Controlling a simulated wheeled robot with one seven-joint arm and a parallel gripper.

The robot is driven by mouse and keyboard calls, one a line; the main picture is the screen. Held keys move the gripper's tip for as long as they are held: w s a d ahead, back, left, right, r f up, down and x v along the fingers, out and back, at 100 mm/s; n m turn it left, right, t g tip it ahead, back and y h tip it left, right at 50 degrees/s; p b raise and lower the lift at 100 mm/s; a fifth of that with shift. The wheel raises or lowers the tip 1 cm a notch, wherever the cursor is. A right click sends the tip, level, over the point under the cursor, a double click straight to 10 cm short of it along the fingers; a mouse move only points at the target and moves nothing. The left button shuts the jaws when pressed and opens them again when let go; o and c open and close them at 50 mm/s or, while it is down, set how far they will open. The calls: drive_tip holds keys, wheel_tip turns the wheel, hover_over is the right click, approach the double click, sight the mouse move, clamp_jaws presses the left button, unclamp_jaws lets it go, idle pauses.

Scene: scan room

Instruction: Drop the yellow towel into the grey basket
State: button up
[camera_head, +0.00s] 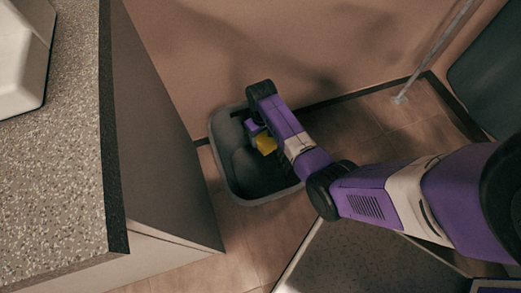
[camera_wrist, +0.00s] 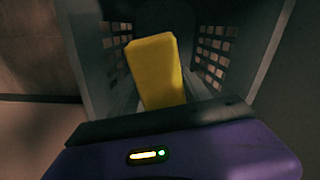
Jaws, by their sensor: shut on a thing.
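The grey basket (camera_head: 236,178) stands on the floor between the counter and the wall, with its open top facing up. The yellow towel (camera_head: 265,144) shows over the basket's opening in the head view. It is a yellow block shape in the wrist view (camera_wrist: 156,72), with the basket's slotted walls (camera_wrist: 213,58) on both sides. My gripper (camera_head: 258,134) is over the basket, shut on the towel. Its fingertips are hidden in the wrist view behind my purple gripper body. I cannot tell how far the towel is above the basket's bottom.
A speckled counter (camera_head: 62,150) with a grey side panel stands left of the basket. The wall (camera_head: 200,50) is close behind it. A thin metal post (camera_head: 432,50) stands at the upper right. Bare tiled floor (camera_head: 240,240) lies in front of the basket.

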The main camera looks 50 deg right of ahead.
drive_tip(key=shift+f+b, duration=0.8)
drive_tip(key=shift+f, duration=0.4)
drive_tip(key=o, duration=1.4)
drive_tip(key=shift+r+p, duration=1.8)
drive_tip(key=shift+r, duration=2.15)
